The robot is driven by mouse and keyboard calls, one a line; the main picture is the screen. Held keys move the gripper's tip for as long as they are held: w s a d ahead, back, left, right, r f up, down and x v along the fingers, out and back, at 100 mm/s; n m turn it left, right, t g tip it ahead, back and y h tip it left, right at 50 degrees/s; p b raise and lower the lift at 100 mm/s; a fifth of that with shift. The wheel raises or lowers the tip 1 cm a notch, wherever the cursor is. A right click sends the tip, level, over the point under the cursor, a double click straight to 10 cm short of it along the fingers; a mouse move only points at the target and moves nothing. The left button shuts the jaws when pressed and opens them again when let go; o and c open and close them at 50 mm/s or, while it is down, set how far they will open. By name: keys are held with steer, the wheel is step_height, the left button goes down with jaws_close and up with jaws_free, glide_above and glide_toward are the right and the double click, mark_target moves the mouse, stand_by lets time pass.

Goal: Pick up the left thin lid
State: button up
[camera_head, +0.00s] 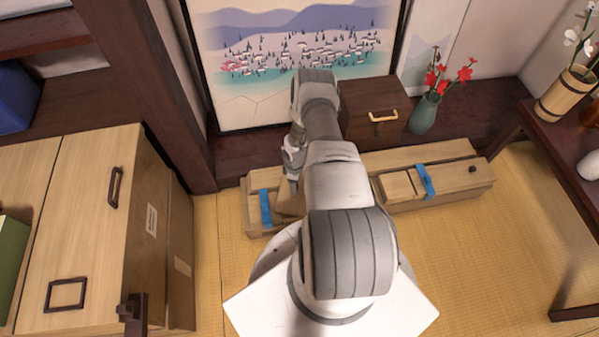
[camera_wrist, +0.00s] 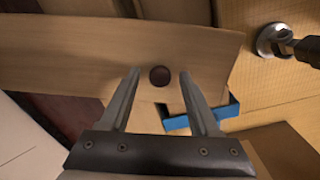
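In the wrist view a thin pale wooden lid (camera_wrist: 75,48) with a dark round knob (camera_wrist: 160,76) fills the upper part. My gripper (camera_wrist: 159,73) is open, with one fingertip on each side of the knob and a visible gap to both. A blue band (camera_wrist: 232,108) shows beyond the right finger. In the head view a long low wooden box (camera_head: 440,195) lies on the tatami, with a blue band at its left (camera_head: 265,207) and another at its right (camera_head: 426,181). My arm hides the box's middle, and the lid's knob cannot be made out there.
A dark wooden chest (camera_head: 372,110) with a handle and a green vase (camera_head: 425,112) of red flowers stand behind the box. A pale cabinet (camera_head: 90,220) is at left, a dark table (camera_head: 560,140) at right. Tatami (camera_head: 470,265) is clear at front right.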

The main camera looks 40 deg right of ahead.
jaws_close()
stand_by(1.2)
